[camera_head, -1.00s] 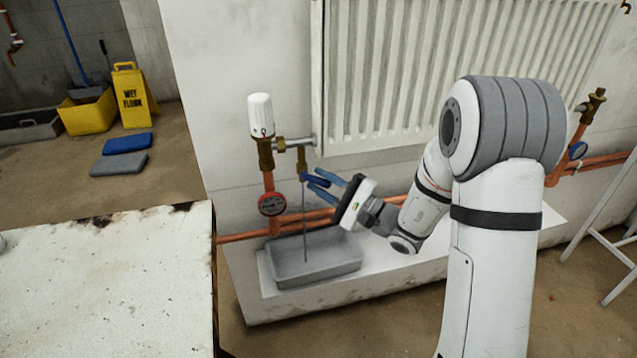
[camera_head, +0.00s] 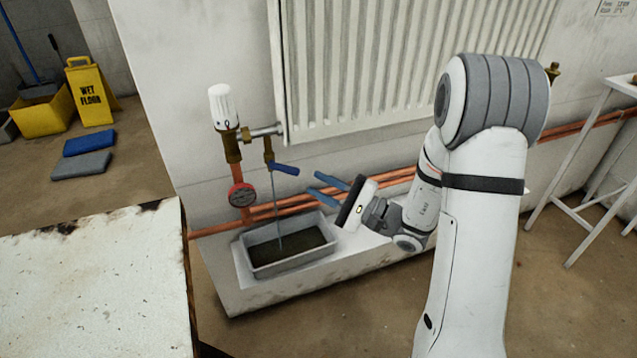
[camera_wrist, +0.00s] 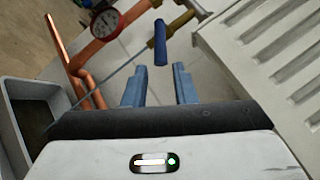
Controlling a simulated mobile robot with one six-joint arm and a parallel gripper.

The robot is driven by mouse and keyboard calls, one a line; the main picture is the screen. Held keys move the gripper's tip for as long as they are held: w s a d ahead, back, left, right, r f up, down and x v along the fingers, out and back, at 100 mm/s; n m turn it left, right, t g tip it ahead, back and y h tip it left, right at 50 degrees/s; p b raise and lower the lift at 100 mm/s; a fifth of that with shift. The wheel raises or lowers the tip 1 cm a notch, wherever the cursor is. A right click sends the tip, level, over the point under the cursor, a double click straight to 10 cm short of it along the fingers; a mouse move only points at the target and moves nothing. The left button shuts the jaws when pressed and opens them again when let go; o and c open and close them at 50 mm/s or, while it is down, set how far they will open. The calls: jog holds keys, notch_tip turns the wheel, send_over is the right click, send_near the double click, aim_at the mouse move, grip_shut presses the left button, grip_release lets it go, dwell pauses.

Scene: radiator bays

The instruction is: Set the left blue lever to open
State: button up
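The left blue lever (camera_head: 284,168) sits on a brass drain valve (camera_head: 268,150) below the radiator's left end and points right, away from the valve. In the wrist view the lever (camera_wrist: 160,45) stands just beyond the fingertips, roughly between their lines. My gripper (camera_head: 313,183) is open and empty, its two blue fingers apart and a short gap to the right of the lever. The fingers also show in the wrist view (camera_wrist: 156,72). A thin stream (camera_head: 276,205) runs from the valve into the grey tray (camera_head: 298,266), which holds dark liquid.
A red gauge (camera_head: 241,195) and copper pipes (camera_head: 215,230) lie left of and below the valve. The radiator (camera_head: 400,60) is above. A worn white tabletop (camera_head: 90,270) is at front left, and a white stand (camera_head: 590,150) is at right.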

aim_at(293, 171)
jog(key=shift+o, duration=0.2)
jog(key=shift+o, duration=0.7)
jog(key=shift+w+r, duration=0.1)
jog(key=shift+o, duration=0.4)
jog(key=shift+w+a+r+g+p, duration=0.1)
jog(key=shift+w+r+g+p, duration=0.15)
jog(key=shift+g+p, duration=0.25)
jog(key=w+m+g+p, duration=0.2)
jog(key=w+g+p, duration=0.35)
jog(key=g, duration=0.65)
jog(key=shift+h, duration=0.4)
jog(key=x, duration=0.4)
jog(key=s+r+x, duration=0.1)
jog(key=x, duration=0.1)
jog(key=shift+s+a+b, duration=0.15)
jog(key=shift+a+b, duration=0.05)
jog(key=shift+b, duration=0.2)
jog(key=shift+c, duration=0.4)
grip_shut()
